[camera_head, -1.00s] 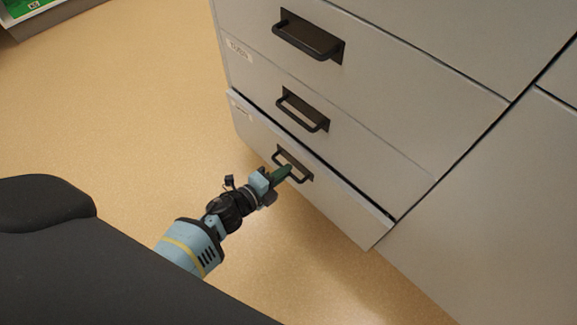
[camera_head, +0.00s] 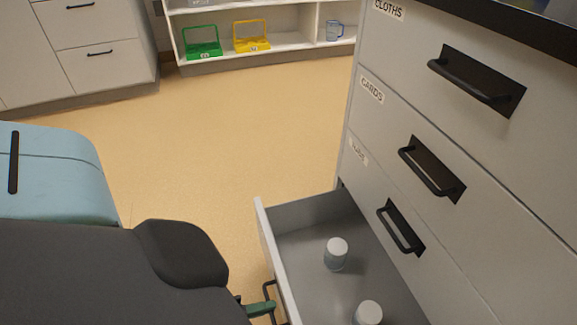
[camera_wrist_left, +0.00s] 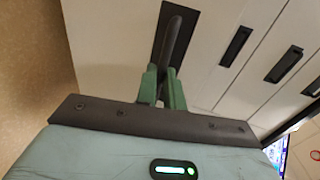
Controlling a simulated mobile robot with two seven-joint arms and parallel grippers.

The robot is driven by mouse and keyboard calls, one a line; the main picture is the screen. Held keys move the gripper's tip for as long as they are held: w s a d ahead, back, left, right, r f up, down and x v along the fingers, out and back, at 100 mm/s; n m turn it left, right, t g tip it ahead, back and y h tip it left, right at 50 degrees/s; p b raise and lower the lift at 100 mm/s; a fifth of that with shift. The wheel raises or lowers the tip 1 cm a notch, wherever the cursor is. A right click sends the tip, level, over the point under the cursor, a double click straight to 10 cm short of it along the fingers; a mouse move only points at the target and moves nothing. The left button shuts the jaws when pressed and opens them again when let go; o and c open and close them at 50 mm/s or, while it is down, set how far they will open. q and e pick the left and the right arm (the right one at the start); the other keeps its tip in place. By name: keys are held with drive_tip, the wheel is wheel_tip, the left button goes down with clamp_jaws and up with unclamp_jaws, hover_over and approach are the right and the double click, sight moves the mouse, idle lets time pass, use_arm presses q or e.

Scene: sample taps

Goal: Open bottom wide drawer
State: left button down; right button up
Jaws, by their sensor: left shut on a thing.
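The bottom wide drawer (camera_head: 341,218) stands well open, pulled out from the pale cabinet. Its black bar handle (camera_head: 268,288) is partly hidden behind my arm in the head view. My left gripper (camera_head: 263,308), with green fingers, is shut on this handle. In the left wrist view, the fingers (camera_wrist_left: 166,82) sit either side of the dark handle (camera_wrist_left: 174,38). Two jars with white lids, a far one (camera_head: 336,254) and a near one (camera_head: 368,313), stand upright inside the drawer. My right gripper is not in view.
Closed drawers with black handles (camera_head: 432,170) rise above the open one, with labels reading CLOTHS and CARDS. Open floor (camera_head: 240,130) lies left of the drawer. A low shelf (camera_head: 270,45) with green and yellow carriers stands at the back.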

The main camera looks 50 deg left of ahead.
use_arm(q)
drive_tip(key=v, duration=0.3)
drive_tip(key=shift+s+a+f, duration=0.2)
drive_tip(key=shift+s+f, duration=0.05)
drive_tip(key=shift+s, duration=0.15)
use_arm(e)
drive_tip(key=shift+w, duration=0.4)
use_arm(q)
drive_tip(key=c, duration=1.5)
unclamp_jaws()
drive_tip(key=shift+s, duration=0.1)
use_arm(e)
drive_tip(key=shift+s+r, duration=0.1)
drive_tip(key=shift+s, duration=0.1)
